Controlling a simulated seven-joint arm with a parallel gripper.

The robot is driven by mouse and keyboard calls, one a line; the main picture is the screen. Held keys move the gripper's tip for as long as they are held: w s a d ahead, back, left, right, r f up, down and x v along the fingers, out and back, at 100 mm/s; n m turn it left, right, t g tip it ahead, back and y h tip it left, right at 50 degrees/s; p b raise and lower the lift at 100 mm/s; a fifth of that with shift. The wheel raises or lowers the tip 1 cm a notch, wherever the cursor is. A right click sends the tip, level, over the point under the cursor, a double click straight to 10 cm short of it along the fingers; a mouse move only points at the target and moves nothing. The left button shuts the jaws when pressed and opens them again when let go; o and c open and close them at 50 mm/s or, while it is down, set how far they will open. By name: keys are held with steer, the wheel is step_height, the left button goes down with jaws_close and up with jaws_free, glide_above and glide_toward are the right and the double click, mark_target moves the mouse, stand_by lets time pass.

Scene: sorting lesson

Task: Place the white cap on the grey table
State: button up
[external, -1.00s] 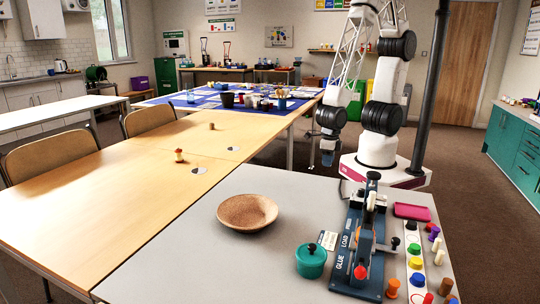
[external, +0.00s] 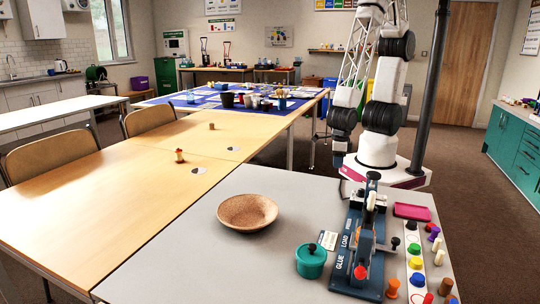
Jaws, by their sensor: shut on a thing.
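My gripper (external: 338,161) hangs pointing down near the far edge of the grey table (external: 180,240), left of my base. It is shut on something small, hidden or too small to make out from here. I cannot clearly pick out a white cap on the table. A pale strip at the right holds a black cap (external: 411,225), a green cap (external: 413,248), a yellow cap (external: 415,263) and a blue cap (external: 417,279). A blue press (external: 361,240) stands left of the strip.
A brown bowl (external: 247,212) and a teal lidded pot (external: 311,261) stand on the grey table. A pink tray (external: 412,212) lies at its back right, with several coloured pegs along the right edge. The table's left front is clear. A wooden table (external: 120,200) adjoins on the left.

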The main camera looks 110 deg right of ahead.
glide_above(312, 191)
steer(key=shift+a+f, duration=0.1)
steer(key=shift+f, duration=0.6)
steer(key=shift+f, duration=1.8)
steer(key=shift+f, duration=0.15)
steer(key=o, duration=0.9)
steer(key=shift+r, duration=6.2)
